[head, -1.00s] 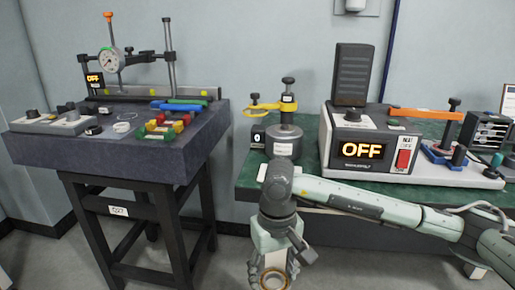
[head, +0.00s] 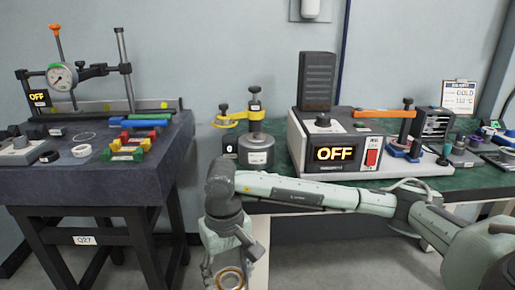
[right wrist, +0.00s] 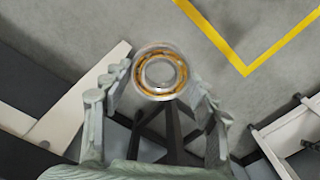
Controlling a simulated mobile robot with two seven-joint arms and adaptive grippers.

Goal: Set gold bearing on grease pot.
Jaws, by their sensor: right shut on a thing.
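The gold bearing (right wrist: 144,74), a ring with a gold band and pale rims, is held between the two fingers of my right gripper (right wrist: 160,82). In the head view the bearing (head: 229,270) is at the bottom edge, in front of the green table and below its top. My right gripper (head: 228,282) is partly cut off there. A grey round pot (head: 257,158) with a white label and a dark knobbed top stands on the green table; it looks like the grease pot, but I cannot read its label. The bearing is well apart from it. My left gripper is not in view.
A yellow-handled tool (head: 228,122) is beside the pot. A heater box (head: 305,150) reading OFF stands to its right. The dark bench (head: 60,182) at left carries a dial gauge (head: 62,77) and coloured blocks. A gap separates bench and green table (head: 480,178).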

